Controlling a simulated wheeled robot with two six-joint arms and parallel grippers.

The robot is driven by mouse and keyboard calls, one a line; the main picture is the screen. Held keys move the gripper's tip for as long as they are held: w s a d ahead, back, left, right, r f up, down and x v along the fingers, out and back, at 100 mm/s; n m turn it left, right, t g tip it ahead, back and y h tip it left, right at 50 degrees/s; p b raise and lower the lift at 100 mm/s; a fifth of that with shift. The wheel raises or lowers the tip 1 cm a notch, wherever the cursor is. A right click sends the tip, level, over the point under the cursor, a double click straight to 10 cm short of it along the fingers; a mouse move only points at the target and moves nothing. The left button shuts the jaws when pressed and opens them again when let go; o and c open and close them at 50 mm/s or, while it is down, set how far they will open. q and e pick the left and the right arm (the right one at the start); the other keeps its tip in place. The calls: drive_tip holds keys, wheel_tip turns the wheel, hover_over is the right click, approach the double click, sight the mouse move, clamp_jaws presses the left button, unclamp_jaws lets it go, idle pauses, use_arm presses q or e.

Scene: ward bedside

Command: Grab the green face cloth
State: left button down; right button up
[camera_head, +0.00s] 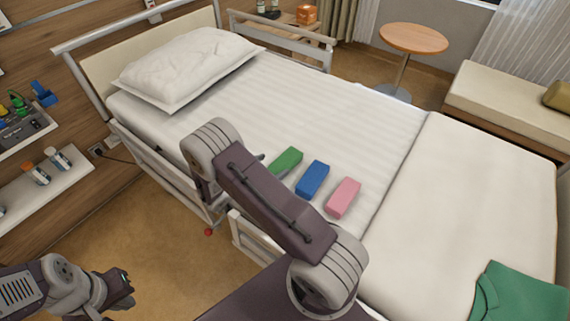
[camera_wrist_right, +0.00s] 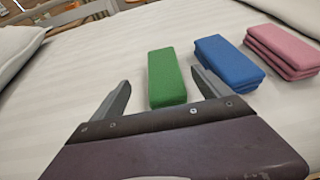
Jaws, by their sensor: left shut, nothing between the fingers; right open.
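The green face cloth (camera_head: 287,160) is a small folded block on the white bed, leftmost in a row with a blue cloth (camera_head: 313,178) and a pink cloth (camera_head: 343,197). In the right wrist view, the green cloth (camera_wrist_right: 166,78) shows between and beyond the spread fingers of my right gripper (camera_wrist_right: 162,82), which is open and empty. The right finger appears close to the cloth's right side; I cannot tell whether they touch. In the head view my right arm hides that gripper. My left gripper (camera_head: 125,287) is shut and empty, over the floor at lower left.
The blue (camera_wrist_right: 226,62) and pink (camera_wrist_right: 283,52) cloths lie right of the green one. A pillow (camera_head: 190,66) is at the bed's head, and a larger green folded fabric (camera_head: 525,295) at its lower right. Bed rails (camera_head: 165,170) edge the near side.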

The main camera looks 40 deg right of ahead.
sight(284, 161)
drive_tip(key=x, duration=0.9)
drive_tip(key=shift+s+f+p, duration=0.15)
drive_tip(key=shift+s+p, duration=0.1)
drive_tip(key=shift+p, duration=0.05)
drive_tip(key=shift+a, duration=0.1)
drive_tip(key=c, duration=1.4)
